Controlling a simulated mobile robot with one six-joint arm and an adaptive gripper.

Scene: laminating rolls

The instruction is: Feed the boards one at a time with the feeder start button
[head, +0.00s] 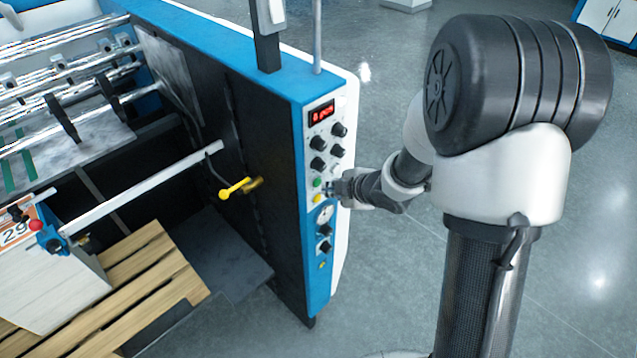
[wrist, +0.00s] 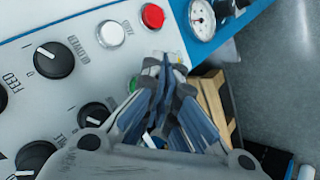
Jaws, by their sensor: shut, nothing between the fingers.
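The control panel (head: 330,160) is on the end face of the blue and black machine. A green button (head: 317,183) and a yellow button (head: 317,198) sit low on it. My gripper (head: 333,188) is at the panel beside these buttons, fingers shut and empty. In the wrist view the shut fingertips (wrist: 164,62) lie over the panel, below a white button (wrist: 111,34) and a red button (wrist: 153,16). A green button (wrist: 130,88) is partly hidden behind the fingers. I cannot tell whether they touch a button. A pale stack of boards (head: 60,290) stands at lower left.
A red digital display (head: 321,113) and black knobs (head: 338,130) are on the panel; its digits are hard to read. A round gauge (wrist: 202,18) is right of the buttons. The stack stands on a wooden pallet (head: 150,262). A yellow-handled lever (head: 235,187) projects nearby.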

